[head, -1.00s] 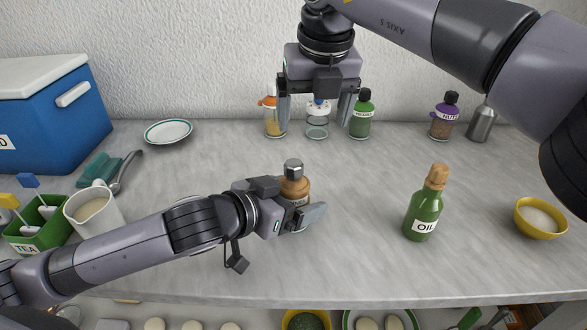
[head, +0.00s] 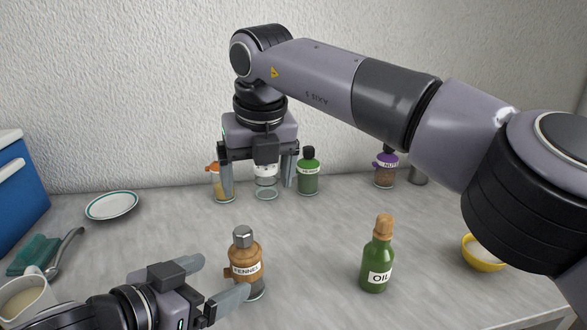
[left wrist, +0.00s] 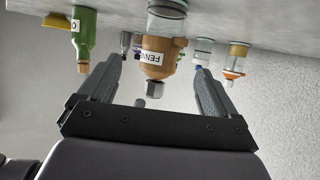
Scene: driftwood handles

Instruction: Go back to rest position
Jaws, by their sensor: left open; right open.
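My left gripper (head: 222,283) is open at the lower left of the head view. Its fingers point toward an upright brown jar labelled fennel (head: 245,262), with the near finger close beside it. In the left wrist view the fennel jar (left wrist: 156,50) appears upside down beyond and between the open fingers (left wrist: 155,82); I cannot tell whether they touch it. My right gripper (head: 258,180) is open above the back of the counter. A clear jar with a white top (head: 266,178) shows between its fingers, partly hidden by the gripper.
An orange-topped jar (head: 222,184) and a green jar (head: 307,172) stand beside the right gripper. A purple-lidded nuts jar (head: 385,170), green oil bottle (head: 377,262) and yellow bowl (head: 483,254) are to the right. A plate (head: 112,206) lies left.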

